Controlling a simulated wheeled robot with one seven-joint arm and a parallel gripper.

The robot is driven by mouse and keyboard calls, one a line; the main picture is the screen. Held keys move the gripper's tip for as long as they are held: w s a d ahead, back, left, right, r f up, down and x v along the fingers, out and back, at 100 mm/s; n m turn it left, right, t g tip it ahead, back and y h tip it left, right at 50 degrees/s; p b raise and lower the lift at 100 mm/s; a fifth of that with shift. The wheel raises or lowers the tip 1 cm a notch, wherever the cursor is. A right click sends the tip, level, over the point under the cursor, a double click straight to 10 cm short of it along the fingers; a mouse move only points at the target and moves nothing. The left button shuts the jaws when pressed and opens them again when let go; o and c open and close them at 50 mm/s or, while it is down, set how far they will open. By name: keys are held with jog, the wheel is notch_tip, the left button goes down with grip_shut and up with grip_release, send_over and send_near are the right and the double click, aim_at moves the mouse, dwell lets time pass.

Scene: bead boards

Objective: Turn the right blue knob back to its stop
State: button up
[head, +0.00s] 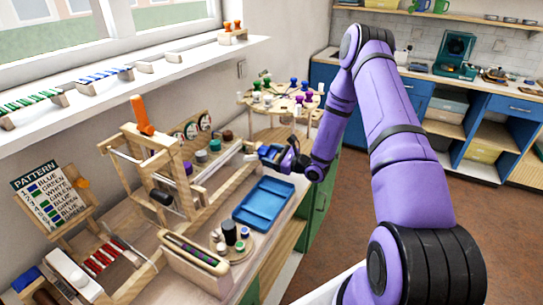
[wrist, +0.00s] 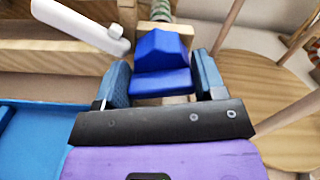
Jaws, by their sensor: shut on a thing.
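The blue knob (wrist: 160,55) sits at the end of a wooden part in the wrist view, its ridged face up. My gripper (wrist: 162,80) has one blue-grey finger on each side of it and is shut on it. In the head view my gripper (head: 286,158) is at the right end of the wooden frame (head: 170,165), beyond the blue tray. The knob is small there and partly hidden by the fingers. How far the knob is turned cannot be told.
A white lever (wrist: 80,25) lies close left of the knob. The blue tray (head: 264,203) stands nearer on the bench. A round wooden stand (head: 272,105) with several coloured pegs is behind my gripper. A pattern board (head: 48,198) stands at left.

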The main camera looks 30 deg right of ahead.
jog(key=n, duration=0.3)
jog(key=shift+n, duration=0.4)
jog(key=n, duration=0.3)
jog(key=shift+s+a+f+n, duration=0.1)
jog(key=shift+a+n, duration=0.05)
jog(key=shift+n, duration=0.15)
jog(key=n, duration=0.3)
jog(key=shift+n, duration=0.3)
jog(key=shift+f+n, duration=0.15)
jog(key=shift+n, duration=1.65)
jog(key=o, duration=0.9)
jog(key=shift+s, duration=0.1)
jog(key=v, duration=1)
jog(key=shift+s+d, duration=0.25)
jog(key=shift+s, duration=0.05)
